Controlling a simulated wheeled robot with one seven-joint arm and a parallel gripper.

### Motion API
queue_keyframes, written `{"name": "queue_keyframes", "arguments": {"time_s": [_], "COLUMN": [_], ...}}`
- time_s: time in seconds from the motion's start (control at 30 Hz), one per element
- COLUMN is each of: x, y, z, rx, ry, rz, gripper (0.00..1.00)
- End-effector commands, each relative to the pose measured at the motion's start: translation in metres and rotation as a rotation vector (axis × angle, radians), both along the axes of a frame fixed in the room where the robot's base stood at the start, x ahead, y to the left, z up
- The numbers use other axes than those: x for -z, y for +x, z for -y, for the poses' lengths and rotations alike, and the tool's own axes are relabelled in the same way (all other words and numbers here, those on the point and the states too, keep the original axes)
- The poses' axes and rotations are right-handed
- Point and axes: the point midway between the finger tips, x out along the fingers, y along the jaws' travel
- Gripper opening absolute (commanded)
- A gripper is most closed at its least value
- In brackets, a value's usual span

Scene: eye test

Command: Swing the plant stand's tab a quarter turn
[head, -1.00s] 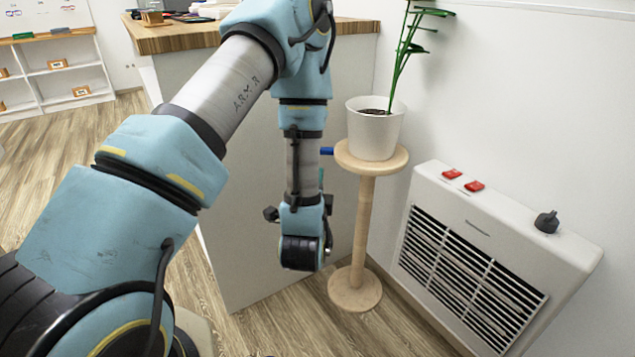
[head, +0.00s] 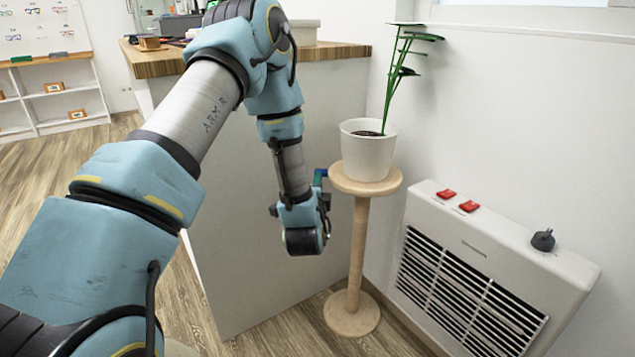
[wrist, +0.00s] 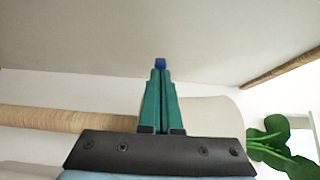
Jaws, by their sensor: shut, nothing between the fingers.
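The plant stand (head: 355,250) has a round wooden top, a post and a round base, and stands upright beside the counter. Its small blue tab (head: 322,172) sticks out at the left edge of the top. In the wrist view the tab (wrist: 160,62) shows right at the fingertips. My gripper (head: 317,182) is at the tab, left of the stand's top. In the wrist view its teal fingers (wrist: 160,74) are shut together with nothing between them. The tips overlap the tab in the picture; I cannot tell whether they touch it.
A white pot (head: 367,152) with a green plant (head: 402,70) stands on the top. A white heater (head: 480,265) with red switches is on the wall to the right. The grey counter (head: 245,200) is just behind my gripper. Open floor (head: 125,160) lies left.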

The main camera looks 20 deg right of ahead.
Motion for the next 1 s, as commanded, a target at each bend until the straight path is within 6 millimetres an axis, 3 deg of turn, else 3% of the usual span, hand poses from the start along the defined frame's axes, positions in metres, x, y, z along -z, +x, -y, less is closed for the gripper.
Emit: {"name": "queue_keyframes", "arguments": {"time_s": [0.37,1.0], "x": [0.000,0.001], "y": [0.007,0.043], "z": [0.001,0.014], "rx": [0.056,0.357], "ry": [0.000,0.002], "rz": [0.001,0.002], "gripper": [0.00,0.00]}}
